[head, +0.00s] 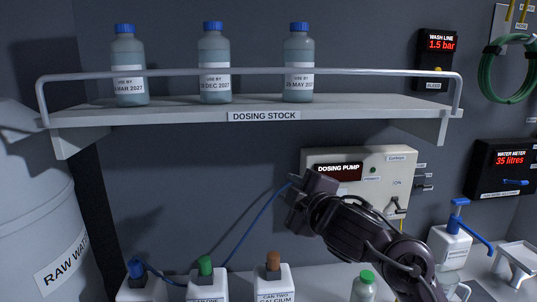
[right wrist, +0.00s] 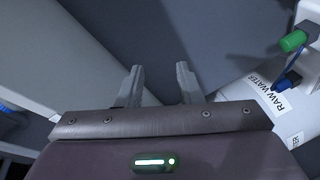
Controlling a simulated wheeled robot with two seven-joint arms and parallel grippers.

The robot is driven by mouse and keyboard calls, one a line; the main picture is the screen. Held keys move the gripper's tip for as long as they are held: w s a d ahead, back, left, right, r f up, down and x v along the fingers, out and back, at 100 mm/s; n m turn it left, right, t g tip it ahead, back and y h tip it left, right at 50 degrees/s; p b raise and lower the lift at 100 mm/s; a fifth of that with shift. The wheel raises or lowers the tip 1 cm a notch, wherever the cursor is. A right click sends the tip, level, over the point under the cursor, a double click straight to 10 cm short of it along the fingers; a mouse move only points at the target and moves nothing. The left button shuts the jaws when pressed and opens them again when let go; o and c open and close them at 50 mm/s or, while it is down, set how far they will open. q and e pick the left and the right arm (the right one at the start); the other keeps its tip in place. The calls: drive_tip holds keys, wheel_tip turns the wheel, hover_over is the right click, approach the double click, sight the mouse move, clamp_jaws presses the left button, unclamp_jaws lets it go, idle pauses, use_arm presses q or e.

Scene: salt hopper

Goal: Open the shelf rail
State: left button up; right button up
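The shelf rail (head: 260,71) is a thin pale metal bar along the front of the shelf labelled DOSING STOCK (head: 190,113). It stands raised across the front of three blue-capped bottles, with bent ends down at both shelf ends. My right gripper (head: 294,192) is below the shelf, in front of the dosing pump, well apart from the rail. In the right wrist view my right gripper (right wrist: 160,72) has its two fingers spread with nothing between them. The rail does not clearly show in that view. My left gripper is not in view.
The bottles (head: 214,85) stand behind the rail. The dosing pump (head: 380,160) is on the wall behind my right arm. Capped cans (head: 207,287) and a blue hose (head: 245,233) are below. A raw water tank (head: 40,200) stands left. The wall directly under the shelf is clear.

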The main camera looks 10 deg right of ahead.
wheel_tip(320, 180, up, 12)
drive_tip(key=n+t+y, duration=0.2)
drive_tip(key=n, duration=0.2)
drive_tip(key=n+y, duration=0.2)
drive_tip(key=n, duration=0.2)
approach(275, 72)
drive_tip(key=f+x, duration=0.1)
drive_tip(key=x, duration=0.3)
drive_tip(key=shift+w+a+r+p, duration=0.1)
drive_tip(key=shift+r+p, duration=0.2)
drive_tip(key=shift+r, duration=0.05)
drive_tip(key=shift+w+a+r+p, duration=0.15)
drive_tip(key=shift+r+p, duration=0.1)
drive_tip(key=shift+r, duration=0.05)
drive_tip(key=p+x, duration=0.2)
drive_tip(key=x, duration=0.4)
drive_tip(key=shift+w+r+p, duration=0.15)
drive_tip(key=shift+w+p, duration=0.15)
drive_tip(key=shift+p, duration=0.1)
drive_tip(key=shift+w+a, duration=0.2)
drive_tip(key=shift+w, duration=0.35)
clamp_jaws()
